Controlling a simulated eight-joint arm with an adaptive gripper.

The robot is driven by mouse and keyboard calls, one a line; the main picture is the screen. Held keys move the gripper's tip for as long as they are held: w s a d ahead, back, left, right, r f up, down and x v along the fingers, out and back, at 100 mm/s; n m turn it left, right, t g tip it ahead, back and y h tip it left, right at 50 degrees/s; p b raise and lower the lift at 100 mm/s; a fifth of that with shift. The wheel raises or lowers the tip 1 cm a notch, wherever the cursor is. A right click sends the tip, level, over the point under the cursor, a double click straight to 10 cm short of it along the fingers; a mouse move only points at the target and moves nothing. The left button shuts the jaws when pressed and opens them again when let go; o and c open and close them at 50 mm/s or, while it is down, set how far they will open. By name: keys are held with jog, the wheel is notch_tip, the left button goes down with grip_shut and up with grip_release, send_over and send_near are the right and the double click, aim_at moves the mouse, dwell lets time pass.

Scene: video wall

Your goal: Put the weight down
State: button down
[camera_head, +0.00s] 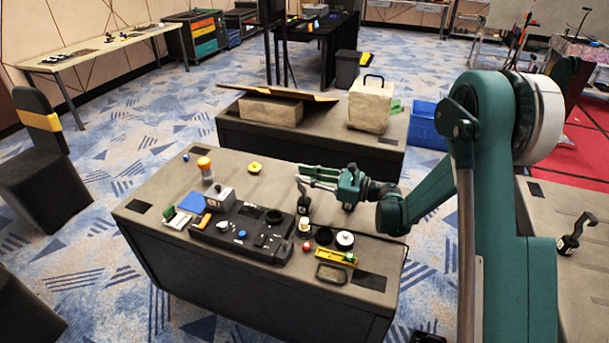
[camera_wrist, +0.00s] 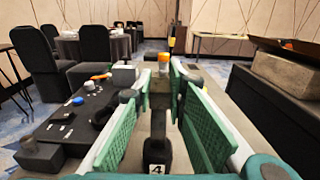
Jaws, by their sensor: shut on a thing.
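The weight (camera_head: 304,204) is a small dark block with an upright handle and a white label, which reads 4 in the wrist view (camera_wrist: 156,156). My gripper (camera_head: 303,178) is over the grey table (camera_head: 225,162), its fingers nearly level and pointing left. Its green pads (camera_wrist: 162,82) are shut on the weight's handle, and the dark body is below them, upright. I cannot tell whether its base touches the table top.
A black device board (camera_head: 240,232) with knobs lies left of the weight. An orange-capped jar (camera_head: 205,169) and a yellow object (camera_head: 255,168) stand behind. A white pot (camera_head: 344,240) and yellow level (camera_head: 337,257) are in front. Another weight (camera_head: 569,243) stands on the right table.

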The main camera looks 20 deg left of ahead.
jog(key=c, duration=2.8)
grip_release()
jog(key=shift+f, duration=0.15)
jog(key=o, duration=0.5)
jog(key=shift+r, duration=0.2)
jog(key=shift+d, duration=0.65)
jog(key=d+p, duration=0.2)
jog(key=d, duration=0.8)
jog(key=shift+d+p, duration=0.3)
jog(key=shift+d, duration=0.05)
